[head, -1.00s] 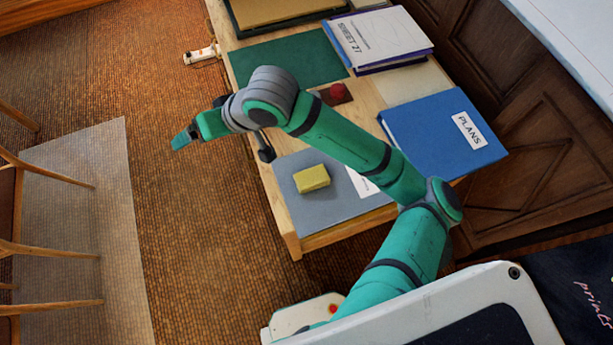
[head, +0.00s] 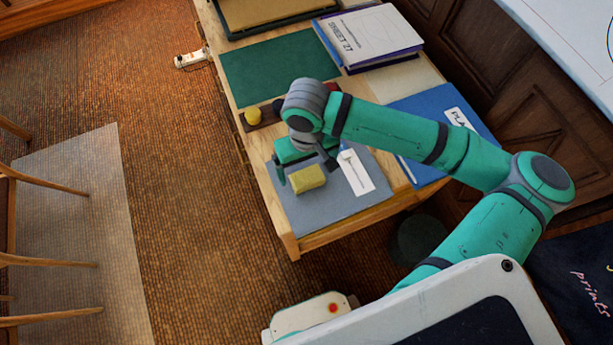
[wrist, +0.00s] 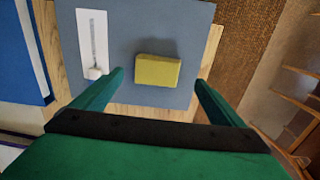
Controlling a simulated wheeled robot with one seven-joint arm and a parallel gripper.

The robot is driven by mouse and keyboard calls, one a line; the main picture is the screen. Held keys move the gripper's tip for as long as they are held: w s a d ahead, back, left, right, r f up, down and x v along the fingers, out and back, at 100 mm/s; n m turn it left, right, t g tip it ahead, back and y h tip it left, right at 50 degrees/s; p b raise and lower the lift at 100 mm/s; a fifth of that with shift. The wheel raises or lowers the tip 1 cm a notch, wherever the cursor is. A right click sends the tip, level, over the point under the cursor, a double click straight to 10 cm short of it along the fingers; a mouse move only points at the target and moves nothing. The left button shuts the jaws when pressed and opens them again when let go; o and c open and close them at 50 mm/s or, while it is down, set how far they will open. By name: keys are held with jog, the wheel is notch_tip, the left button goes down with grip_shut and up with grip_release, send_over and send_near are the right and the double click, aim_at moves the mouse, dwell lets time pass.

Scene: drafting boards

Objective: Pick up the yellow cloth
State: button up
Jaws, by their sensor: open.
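The yellow cloth (head: 308,179) looks like a small folded block. It lies on the grey mat (head: 330,205) near the table's end. In the wrist view the cloth (wrist: 158,70) shows whole, ahead of my fingers and roughly centred between them. My gripper (head: 304,162) is open and empty, just behind and above the cloth in the head view. In the wrist view its two green fingers (wrist: 159,80) stand wide apart, with a clear gap to each side of the cloth. I cannot tell its exact height above the mat.
A white card (head: 356,172) lies on the mat right of the cloth, with a small white object at its end. A blue folder (head: 410,110) lies beyond it. A dark tray with a yellow ball (head: 253,117) sits behind my gripper. The table edge is close on the left.

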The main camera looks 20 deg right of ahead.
aim_at(307, 178)
jog(key=shift+w+d+f, duration=0.1)
jog(key=shift+f, duration=1.4)
jog(key=shift+w+d+f, duration=0.1)
jog(key=shift+f, duration=1.35)
jog(key=c, duration=1.1)
